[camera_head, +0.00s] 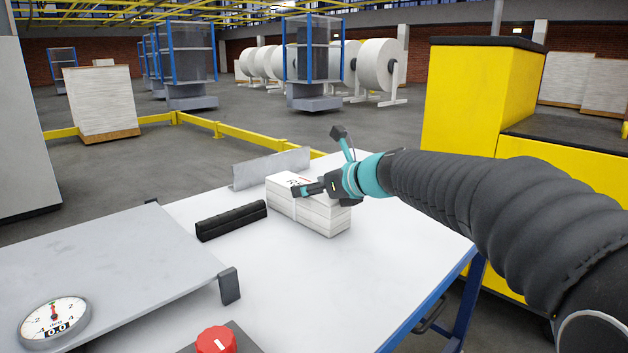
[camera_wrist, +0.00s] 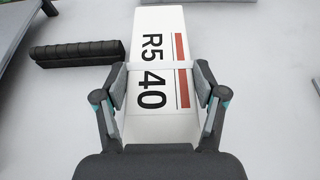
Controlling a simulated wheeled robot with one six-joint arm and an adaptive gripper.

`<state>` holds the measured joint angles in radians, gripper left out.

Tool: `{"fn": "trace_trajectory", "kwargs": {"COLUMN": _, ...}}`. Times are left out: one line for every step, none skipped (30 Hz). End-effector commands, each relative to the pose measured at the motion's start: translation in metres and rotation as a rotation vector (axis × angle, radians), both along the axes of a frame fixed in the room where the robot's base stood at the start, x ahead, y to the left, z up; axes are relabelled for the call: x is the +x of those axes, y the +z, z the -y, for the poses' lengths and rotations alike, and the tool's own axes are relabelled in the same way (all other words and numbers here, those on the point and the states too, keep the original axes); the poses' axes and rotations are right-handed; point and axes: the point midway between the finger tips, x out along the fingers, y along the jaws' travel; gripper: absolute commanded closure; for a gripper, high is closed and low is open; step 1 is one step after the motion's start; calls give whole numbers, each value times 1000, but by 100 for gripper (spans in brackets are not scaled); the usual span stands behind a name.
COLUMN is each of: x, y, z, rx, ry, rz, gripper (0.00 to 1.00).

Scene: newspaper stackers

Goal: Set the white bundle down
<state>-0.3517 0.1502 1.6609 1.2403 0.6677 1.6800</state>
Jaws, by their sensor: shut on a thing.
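The white bundle (camera_head: 322,217) is a block of stacked paper with a strap around it. In the wrist view the bundle (camera_wrist: 158,50) shows a top sheet printed "R5 40" with a red stripe. My gripper (camera_head: 305,190) is shut on the bundle, with one finger on each long side in the wrist view (camera_wrist: 160,88). The bundle is level and at or just above the white table (camera_head: 300,290); I cannot tell whether its underside touches. Its far lower side is hidden.
A black ribbed bar (camera_head: 231,220) lies left of the bundle. A low grey metal plate (camera_head: 272,167) stands behind it. A raised grey platform (camera_head: 110,275) with a dial gauge (camera_head: 54,318) and a red knob (camera_head: 217,341) are at front left. The table's front middle is clear.

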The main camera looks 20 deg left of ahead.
Motion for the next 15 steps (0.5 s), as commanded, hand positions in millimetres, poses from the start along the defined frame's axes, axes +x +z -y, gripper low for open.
{"fn": "trace_trajectory", "kwargs": {"x": 0, "y": 3, "z": 0, "rx": 3, "ry": -1, "rz": 4, "gripper": 99}}
{"fn": "trace_trajectory", "kwargs": {"x": 0, "y": 4, "z": 0, "rx": 3, "ry": -1, "rz": 5, "gripper": 99}}
{"fn": "trace_trajectory", "kwargs": {"x": 0, "y": 4, "z": 0, "rx": 3, "ry": -1, "rz": 5, "gripper": 99}}
{"fn": "trace_trajectory", "kwargs": {"x": 0, "y": 4, "z": 0, "rx": 3, "ry": -1, "rz": 5, "gripper": 99}}
{"fn": "trace_trajectory", "kwargs": {"x": 0, "y": 4, "z": 0, "rx": 3, "ry": -1, "rz": 5, "gripper": 99}}
{"fn": "trace_trajectory", "kwargs": {"x": 0, "y": 4, "z": 0, "rx": 3, "ry": 0, "rz": 4, "gripper": 99}}
{"fn": "trace_trajectory", "kwargs": {"x": 0, "y": 3, "z": 0, "rx": 3, "ry": -1, "rz": 5, "gripper": 99}}
{"fn": "trace_trajectory", "kwargs": {"x": 0, "y": 2, "z": 0, "rx": 3, "ry": -1, "rz": 5, "gripper": 99}}
{"fn": "trace_trajectory", "kwargs": {"x": 0, "y": 1, "z": 0, "rx": 3, "ry": 0, "rz": 4, "gripper": 99}}
{"fn": "trace_trajectory", "kwargs": {"x": 0, "y": 0, "z": 0, "rx": 4, "ry": -1, "rz": 4, "gripper": 99}}
{"fn": "trace_trajectory", "kwargs": {"x": 0, "y": -2, "z": 0, "rx": 0, "ry": 0, "rz": 0, "gripper": 27}}
{"fn": "trace_trajectory", "kwargs": {"x": 0, "y": -2, "z": 0, "rx": 0, "ry": 0, "rz": 0, "gripper": 17}}
{"fn": "trace_trajectory", "kwargs": {"x": 0, "y": -2, "z": 0, "rx": 0, "ry": 0, "rz": 0, "gripper": 10}}
{"fn": "trace_trajectory", "kwargs": {"x": 0, "y": -2, "z": 0, "rx": 0, "ry": 0, "rz": 0, "gripper": 5}}
{"fn": "trace_trajectory", "kwargs": {"x": 0, "y": -2, "z": 0, "rx": 0, "ry": 0, "rz": 0, "gripper": 5}}
